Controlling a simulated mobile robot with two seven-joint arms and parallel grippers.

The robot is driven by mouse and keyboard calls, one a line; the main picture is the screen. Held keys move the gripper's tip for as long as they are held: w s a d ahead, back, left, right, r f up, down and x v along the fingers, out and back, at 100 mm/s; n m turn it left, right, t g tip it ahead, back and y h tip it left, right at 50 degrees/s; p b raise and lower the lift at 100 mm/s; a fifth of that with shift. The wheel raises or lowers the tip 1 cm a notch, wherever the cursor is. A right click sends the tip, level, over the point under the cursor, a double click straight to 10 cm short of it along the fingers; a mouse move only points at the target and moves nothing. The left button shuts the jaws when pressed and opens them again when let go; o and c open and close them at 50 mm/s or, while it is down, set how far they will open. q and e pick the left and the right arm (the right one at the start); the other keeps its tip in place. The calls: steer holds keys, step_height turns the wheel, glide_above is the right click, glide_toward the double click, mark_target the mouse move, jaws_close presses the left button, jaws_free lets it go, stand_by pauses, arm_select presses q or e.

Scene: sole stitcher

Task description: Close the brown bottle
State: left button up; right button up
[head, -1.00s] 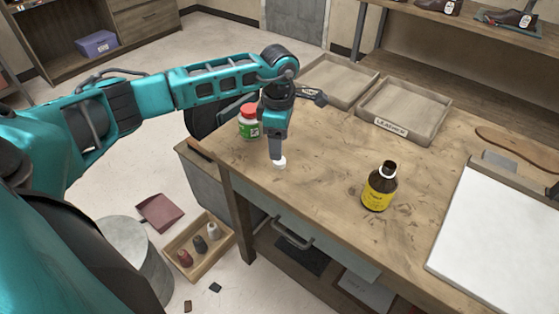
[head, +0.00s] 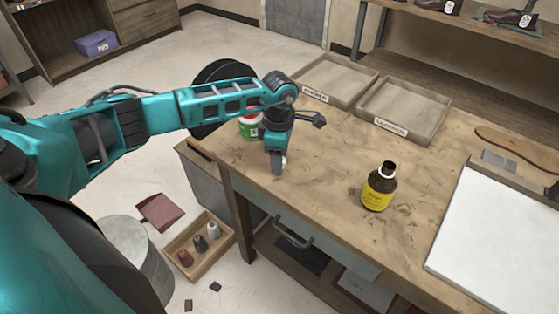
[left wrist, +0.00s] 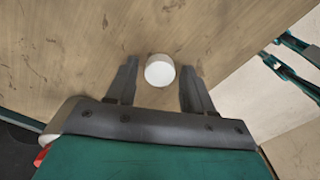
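The brown bottle (head: 380,190) with a yellow label stands upright on the workbench, right of my left gripper. Its dark neck is uncapped, with a white ring around it. A round white cap (left wrist: 159,70) lies on the wooden top in the left wrist view. My left gripper (head: 278,167) points down at the bench near its left front edge. Its two fingers are apart on either side of the cap, with a gap on each side. In the head view the gripper hides the cap. My right gripper is not in view.
A white bottle with a green label (head: 249,128) stands just behind my left gripper, partly hidden by my arm. Two wooden trays (head: 436,129) sit at the back. A white board (head: 500,235) lies at the right. The bench (head: 325,160) is clear between gripper and brown bottle.

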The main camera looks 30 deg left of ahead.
arm_select(q)
steer(key=c, duration=0.8)
steer(key=shift+c, duration=0.2)
steer(key=shift+r, duration=0.1)
step_height(320, 180, up, 20)
